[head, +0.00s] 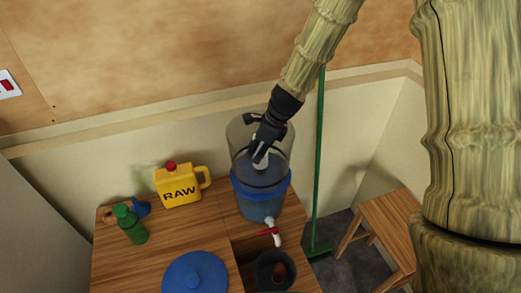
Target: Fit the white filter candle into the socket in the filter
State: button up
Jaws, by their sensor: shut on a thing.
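The filter (240,197) stands at the back right of the wooden table, with a clear upper chamber, a blue band and a bluish lower part. My gripper (261,142) reaches down into the clear chamber from above. It is shut on the white filter candle (261,155), which shows as a small pale shape below the fingers. The candle is inside the chamber, near its floor. The socket is hidden under the candle and gripper, and I cannot tell whether the candle touches it.
A yellow RAW jug (179,188), a green bottle (131,225) and a blue lid (195,273) are on the table (157,236). A red-handled tap (271,232) sticks out above a dark bucket (274,270). A green broom (318,160) and a wooden stool (384,227) stand right.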

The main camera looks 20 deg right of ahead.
jog(key=shift+f+b, duration=0.3)
jog(key=shift+f, duration=0.45)
dwell(0.6)
jog(key=o, duration=1.3)
jog(key=shift+c, duration=0.2)
jog(key=v, duration=1.2)
